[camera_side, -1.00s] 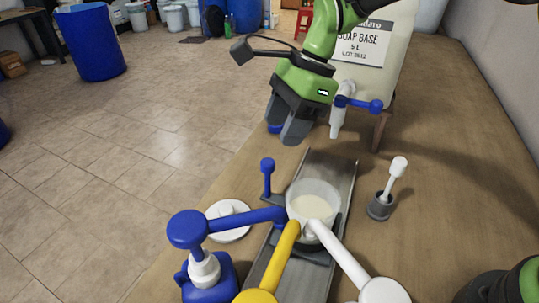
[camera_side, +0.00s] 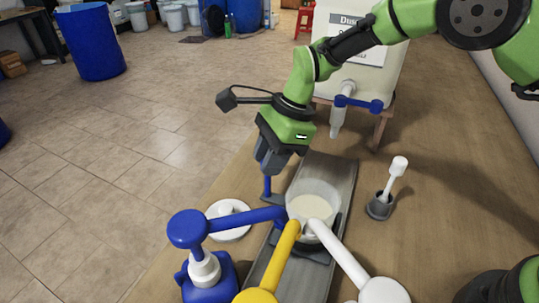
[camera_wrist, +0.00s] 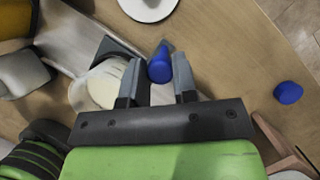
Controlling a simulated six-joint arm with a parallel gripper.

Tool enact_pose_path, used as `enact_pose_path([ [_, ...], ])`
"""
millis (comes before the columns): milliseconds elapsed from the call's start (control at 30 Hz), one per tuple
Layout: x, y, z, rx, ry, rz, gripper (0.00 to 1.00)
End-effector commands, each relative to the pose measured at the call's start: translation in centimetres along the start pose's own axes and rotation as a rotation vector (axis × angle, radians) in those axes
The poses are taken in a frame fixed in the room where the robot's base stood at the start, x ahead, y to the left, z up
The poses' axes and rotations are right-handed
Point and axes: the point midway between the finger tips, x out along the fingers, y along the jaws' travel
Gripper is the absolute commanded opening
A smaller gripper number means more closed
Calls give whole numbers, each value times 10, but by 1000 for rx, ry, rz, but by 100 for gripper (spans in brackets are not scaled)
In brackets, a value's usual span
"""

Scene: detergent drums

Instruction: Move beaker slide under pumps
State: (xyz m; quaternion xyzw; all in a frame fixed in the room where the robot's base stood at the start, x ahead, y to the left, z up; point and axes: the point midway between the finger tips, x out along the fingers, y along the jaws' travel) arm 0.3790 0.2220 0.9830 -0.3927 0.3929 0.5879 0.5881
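The translucent beaker (camera_side: 315,198) with pale contents stands on the dark slide carriage in the grey metal rail (camera_side: 343,172). The spouts of the blue pump (camera_side: 187,229), yellow pump (camera_side: 284,255) and white pump (camera_side: 347,262) meet over or beside its near rim. My gripper (camera_side: 268,167) is low at the carriage's upright blue-knobbed handle (camera_side: 267,187). In the wrist view, the blue knob (camera_wrist: 160,66) lies between the spread fingers of my gripper (camera_wrist: 158,82); the beaker (camera_wrist: 98,84) is left of them, partly hidden. Contact with the knob cannot be told.
A white drum (camera_side: 365,75) with a blue-handled tap (camera_side: 344,101) stands on a wooden stand behind. A white plunger in a grey cup (camera_side: 379,206) is right of the rail. A white lid (camera_side: 229,232) lies left. The right of the table is mostly clear.

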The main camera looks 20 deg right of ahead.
Motion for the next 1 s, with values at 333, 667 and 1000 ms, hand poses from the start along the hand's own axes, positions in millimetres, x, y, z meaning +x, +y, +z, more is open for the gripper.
enact_pose_path([
  [333,10,26,25,-7,-1,3,0],
  [667,25,65,61,-4,-1,-1,0],
  [1000,25,68,63,-1,-3,4,36],
])
